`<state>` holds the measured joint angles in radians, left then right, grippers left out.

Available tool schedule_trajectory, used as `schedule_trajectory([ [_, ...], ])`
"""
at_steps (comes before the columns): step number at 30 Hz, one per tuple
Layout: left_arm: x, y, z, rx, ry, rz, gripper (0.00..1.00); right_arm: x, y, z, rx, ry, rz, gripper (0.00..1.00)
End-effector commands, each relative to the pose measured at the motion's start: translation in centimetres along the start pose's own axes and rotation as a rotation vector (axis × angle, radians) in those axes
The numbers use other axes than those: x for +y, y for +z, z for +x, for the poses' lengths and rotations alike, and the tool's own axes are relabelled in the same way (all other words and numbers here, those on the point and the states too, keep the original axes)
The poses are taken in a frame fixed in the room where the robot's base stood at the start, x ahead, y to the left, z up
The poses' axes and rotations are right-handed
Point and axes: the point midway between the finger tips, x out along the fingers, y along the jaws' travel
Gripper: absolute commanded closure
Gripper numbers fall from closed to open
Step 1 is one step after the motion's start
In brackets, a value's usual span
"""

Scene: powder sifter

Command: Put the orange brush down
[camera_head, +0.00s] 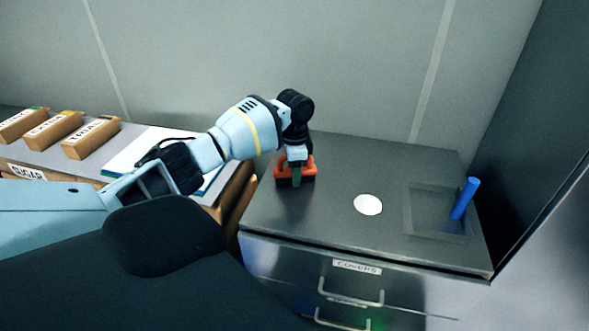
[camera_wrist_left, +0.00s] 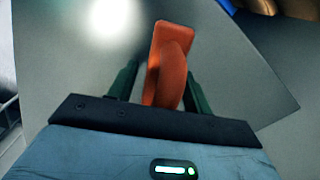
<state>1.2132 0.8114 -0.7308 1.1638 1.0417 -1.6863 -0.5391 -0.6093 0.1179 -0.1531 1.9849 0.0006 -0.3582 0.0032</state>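The orange brush (camera_head: 307,168) is at the back left of the dark metal counter (camera_head: 325,211), with its dark underside at the countertop. In the left wrist view its orange handle (camera_wrist_left: 170,62) stands up between my fingers. My left gripper (camera_head: 296,176) is lowered over the brush from above. In the left wrist view the green fingers (camera_wrist_left: 160,85) are spread on either side of the handle, with a gap on the left side; contact on the right side is unclear. My right gripper is not in view.
A white round disc (camera_head: 368,204) lies on the counter right of the brush. A blue cylinder (camera_head: 465,198) leans in a square recess (camera_head: 423,213) at the right. Labelled boxes (camera_head: 91,137) and a white sheet (camera_head: 135,158) lie on the left table. The counter's front middle is clear.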

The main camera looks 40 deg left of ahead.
Motion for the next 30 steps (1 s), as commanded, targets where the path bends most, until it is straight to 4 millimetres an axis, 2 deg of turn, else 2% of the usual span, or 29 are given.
schedule_trajectory([
  [8,0.0,0.0,-0.1,0.0,0.0,0.0,0.48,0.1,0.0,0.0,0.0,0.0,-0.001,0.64],
  [13,-0.1,0.0,-1.2,0.001,-0.001,-0.001,0.48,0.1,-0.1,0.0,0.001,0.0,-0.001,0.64],
  [24,-0.1,-0.1,-8.3,0.005,-0.003,-0.001,0.48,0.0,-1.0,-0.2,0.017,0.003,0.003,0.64],
  [30,-0.1,-0.1,-11.1,0.002,-0.001,-0.001,0.48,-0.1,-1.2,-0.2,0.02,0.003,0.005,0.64],
])
